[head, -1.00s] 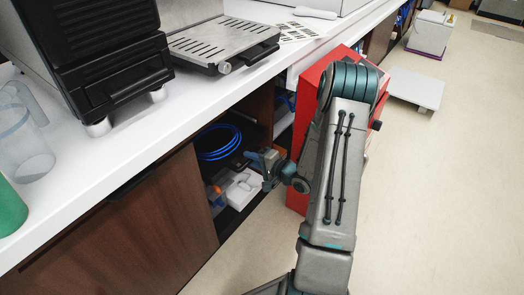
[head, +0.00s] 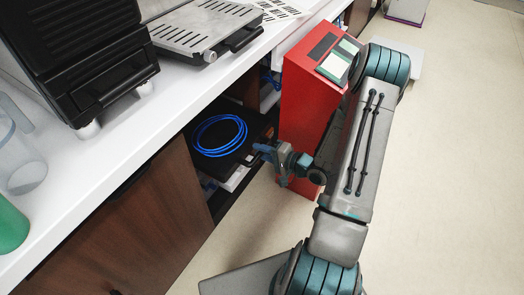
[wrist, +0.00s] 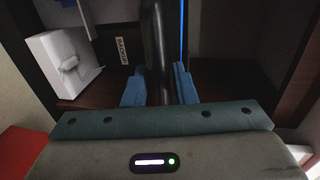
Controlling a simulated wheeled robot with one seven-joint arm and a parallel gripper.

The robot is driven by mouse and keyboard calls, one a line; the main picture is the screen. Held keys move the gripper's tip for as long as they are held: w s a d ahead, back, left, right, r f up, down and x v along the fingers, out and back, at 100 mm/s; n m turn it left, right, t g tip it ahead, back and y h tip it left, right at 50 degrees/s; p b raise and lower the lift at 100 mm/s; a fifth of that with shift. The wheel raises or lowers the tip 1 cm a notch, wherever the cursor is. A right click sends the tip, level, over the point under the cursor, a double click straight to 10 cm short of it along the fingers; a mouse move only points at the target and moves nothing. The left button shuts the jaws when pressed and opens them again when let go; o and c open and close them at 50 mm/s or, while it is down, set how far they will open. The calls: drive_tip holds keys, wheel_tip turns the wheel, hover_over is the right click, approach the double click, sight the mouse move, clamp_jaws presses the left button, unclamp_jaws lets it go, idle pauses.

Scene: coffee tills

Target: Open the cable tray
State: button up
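The cable tray (head: 243,155) is a flat black pull-out tray in the open bay under the white counter. A coil of blue cable (head: 220,117) lies on it. The tray sticks out past the cabinet front. My gripper (head: 262,150) is at the tray's front edge, by its handle. In the wrist view the blue fingers of my gripper (wrist: 160,92) sit on both sides of a dark bar (wrist: 155,50), the tray's handle, and appear closed on it. A strip of blue cable (wrist: 183,35) shows beside the bar.
A red case (head: 308,95) with a pale top panel stands just right of the bay, close to my arm. A brown cabinet door (head: 145,225) is on the left. A white box (wrist: 65,65) shows in the wrist view.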

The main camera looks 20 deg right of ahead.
drive_tip(key=shift+o, duration=0.6)
drive_tip(key=shift+s, duration=0.1)
drive_tip(key=p+v, duration=0.4)
drive_tip(key=v, duration=0.9)
drive_tip(key=shift+s+d+r, duration=0.15)
drive_tip(key=shift+s+d, duration=0.1)
